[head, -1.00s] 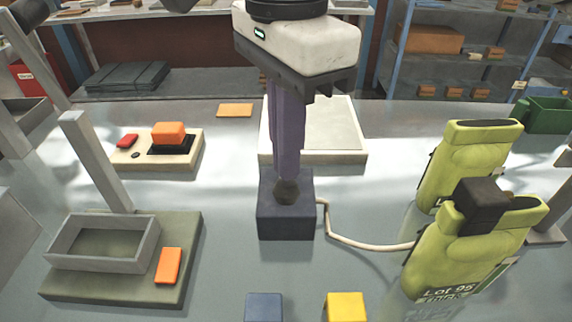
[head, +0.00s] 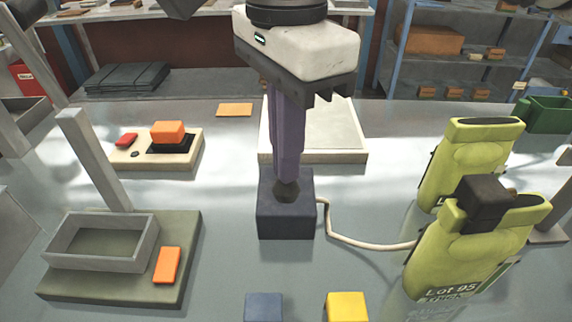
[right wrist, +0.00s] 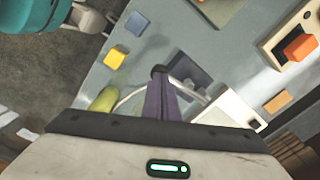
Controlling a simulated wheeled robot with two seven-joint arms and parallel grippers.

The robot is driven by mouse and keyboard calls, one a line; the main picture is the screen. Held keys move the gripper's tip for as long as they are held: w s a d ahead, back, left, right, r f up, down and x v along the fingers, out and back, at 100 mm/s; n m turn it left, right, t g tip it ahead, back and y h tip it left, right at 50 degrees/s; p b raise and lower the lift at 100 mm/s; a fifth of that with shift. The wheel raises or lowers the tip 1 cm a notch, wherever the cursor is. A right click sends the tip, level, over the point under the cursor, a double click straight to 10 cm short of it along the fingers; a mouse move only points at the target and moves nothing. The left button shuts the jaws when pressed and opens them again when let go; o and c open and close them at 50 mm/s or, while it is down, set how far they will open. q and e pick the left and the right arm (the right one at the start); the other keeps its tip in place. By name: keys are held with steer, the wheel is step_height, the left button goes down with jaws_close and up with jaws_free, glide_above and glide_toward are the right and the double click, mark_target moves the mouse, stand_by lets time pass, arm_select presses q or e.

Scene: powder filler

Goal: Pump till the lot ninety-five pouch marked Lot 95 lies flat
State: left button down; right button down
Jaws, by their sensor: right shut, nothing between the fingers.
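The yellow-green pouch marked Lot 95 (head: 462,262) leans at the right of the table, its upper part still looking bulged, with a black fitting (head: 484,203) at its top. A pale hose (head: 365,245) runs from it to a dark blue pump block (head: 286,220). My right gripper (head: 286,183) is shut and empty, its purple fingers pointing down with their tips at a dark knob on the block's top. Whether they touch it is unclear. In the right wrist view the fingers (right wrist: 160,100) reach toward the block (right wrist: 192,72). My left gripper is not in view.
A second yellow-green pouch (head: 468,165) stands behind the first. A blue block (head: 264,307) and a yellow block (head: 347,307) lie at the front. A grey tray (head: 100,262) on a green base is left; a switch board (head: 185,160) and pale panel (head: 345,130) lie behind.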

mark_target(286, 199)
steer(key=shift+f, duration=0.35)
steer(key=shift+s+f+b, duration=0.2)
steer(key=shift+f+b, duration=1.1)
steer(key=shift+f, duration=0.2)
steer(key=shift+s+f+b, duration=0.15)
steer(key=shift+f+b, duration=1.1)
steer(key=shift+f, duration=0.25)
steer(key=shift+w+r+p, duration=0.15)
steer(key=shift+r+p, duration=1.2)
steer(key=shift+r, duration=0.25)
steer(key=shift+w+r+p, duration=0.15)
steer(key=shift+r+p, duration=1.15)
steer(key=shift+r, duration=0.25)
steer(key=shift+r, duration=0.15)
steer(key=shift+r+p, duration=2.4)
steer(key=shift+r, duration=0.5)
